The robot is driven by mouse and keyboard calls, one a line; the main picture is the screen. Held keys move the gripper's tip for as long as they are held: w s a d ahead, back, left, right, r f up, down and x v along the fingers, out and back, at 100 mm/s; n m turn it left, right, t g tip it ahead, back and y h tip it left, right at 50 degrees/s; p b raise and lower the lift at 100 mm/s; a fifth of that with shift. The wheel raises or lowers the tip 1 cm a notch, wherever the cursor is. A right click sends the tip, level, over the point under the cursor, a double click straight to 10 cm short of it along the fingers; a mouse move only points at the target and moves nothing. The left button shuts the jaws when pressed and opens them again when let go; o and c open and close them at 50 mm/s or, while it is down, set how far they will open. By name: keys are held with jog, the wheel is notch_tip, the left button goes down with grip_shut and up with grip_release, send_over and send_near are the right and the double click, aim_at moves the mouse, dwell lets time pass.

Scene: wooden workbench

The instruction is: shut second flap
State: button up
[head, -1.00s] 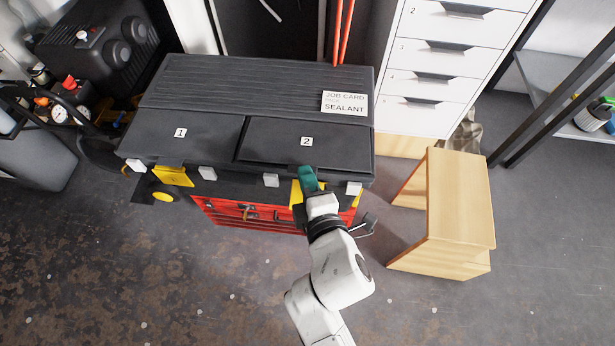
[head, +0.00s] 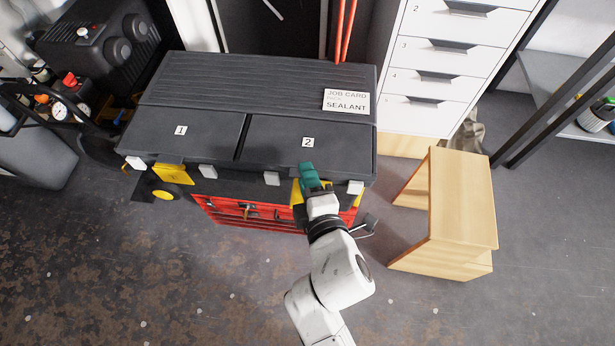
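The second flap (head: 290,150), marked 2, is the right of two dark flaps on top of the black tool chest. It lies down, about level with the first flap (head: 190,128), marked 1. My gripper (head: 308,172), with teal fingers, is at the front edge of the second flap, by a yellow latch piece (head: 297,192). I cannot tell whether the fingers touch the flap or whether they are open or shut. My own wrist hides part of the chest's front.
A job card reading SEALANT (head: 346,101) lies on the chest lid. Another yellow latch (head: 172,174) is below flap 1. A wooden step stool (head: 463,200) stands at the right, with white drawers (head: 440,70) behind. Floor is free in front.

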jog(key=p+v, duration=0.2)
jog(key=v, duration=0.8)
jog(key=shift+s, duration=0.35)
jog(key=shift+d+r, duration=0.1)
jog(key=shift+d, duration=0.1)
